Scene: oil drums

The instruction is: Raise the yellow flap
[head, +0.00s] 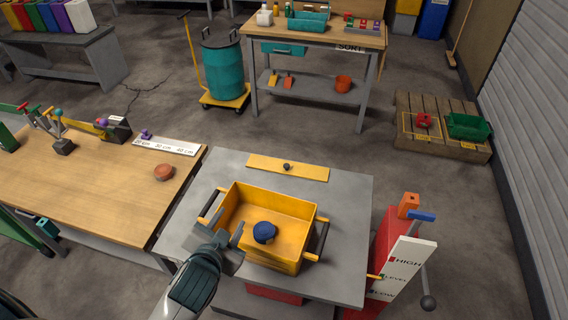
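A flat yellow panel (310,173) with a dark knob (287,166) lies level on the grey table, behind a yellow open bin (297,207). It is the thing that best fits the yellow flap. A blue rounded object (264,232) sits inside the bin. My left gripper (230,233) is over the bin's front left corner, with its fingers apart and nothing seen between them. It is well short of the panel, with the bin between. Whether it touches the bin's rim I cannot tell. My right gripper is not in view.
The bin has dark side handles (317,240). A red and white level gauge (400,267) with a lever stands at the grey table's right. A wooden bench (100,190) with tools is at left. A teal drum (223,70) on a yellow cart and a sorting table (330,35) stand behind.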

